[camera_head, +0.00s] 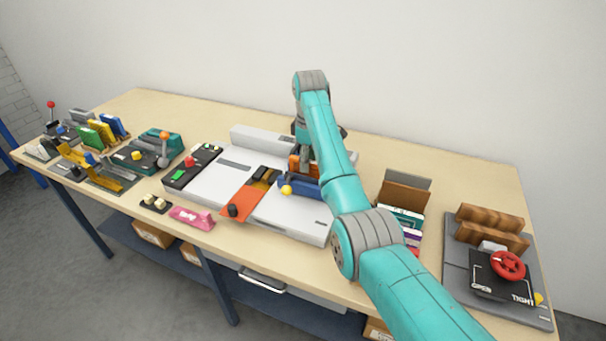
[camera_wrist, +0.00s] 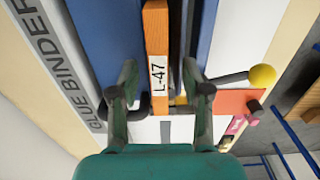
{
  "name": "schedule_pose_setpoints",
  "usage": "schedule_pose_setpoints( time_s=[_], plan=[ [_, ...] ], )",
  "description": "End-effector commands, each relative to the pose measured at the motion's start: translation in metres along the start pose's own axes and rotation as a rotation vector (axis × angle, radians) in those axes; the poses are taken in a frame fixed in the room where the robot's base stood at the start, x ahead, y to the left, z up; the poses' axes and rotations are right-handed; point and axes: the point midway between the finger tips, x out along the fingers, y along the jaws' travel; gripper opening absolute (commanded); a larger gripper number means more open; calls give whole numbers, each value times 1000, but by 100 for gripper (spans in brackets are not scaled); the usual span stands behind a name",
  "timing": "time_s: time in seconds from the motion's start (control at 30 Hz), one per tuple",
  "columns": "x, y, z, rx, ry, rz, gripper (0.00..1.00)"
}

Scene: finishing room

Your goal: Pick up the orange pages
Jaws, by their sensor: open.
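The orange pages (camera_wrist: 156,25) stand on edge between two blue clamp walls of a white machine marked GLUE BINDER, with a white L-47 label on their top edge. In the head view a small part of the orange pages (camera_head: 294,164) shows beside my arm; the rest is hidden. My gripper (camera_wrist: 159,72) is open, its two fingers on either side of the labelled end of the pages, with gaps visible between fingers and pages. I cannot tell how deep the fingertips reach. In the head view my gripper (camera_head: 305,143) is over the binder, mostly hidden by my arm.
The glue binder (camera_head: 285,215) has a yellow-knobbed lever (camera_head: 286,190) close to my right finger in the wrist view, and a flat orange plate (camera_head: 240,197). A pink item (camera_head: 192,217) lies at its front. Right stand book holders (camera_head: 405,190) and a press with a red wheel (camera_head: 508,265).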

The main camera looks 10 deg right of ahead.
Motion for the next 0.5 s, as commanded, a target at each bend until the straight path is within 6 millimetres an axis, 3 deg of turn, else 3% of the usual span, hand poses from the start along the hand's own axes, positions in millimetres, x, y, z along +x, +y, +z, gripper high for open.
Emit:
schedule_pose_setpoints(
  time_s=[0.1,0.3,0.37,0.5],
  plan=[
    [11,2,5,1,-1,-1,48],
    [11,2,4,0,0,0,48],
    [11,2,4,0,0,0,35],
    [11,2,4,0,0,0,0]
  ],
)
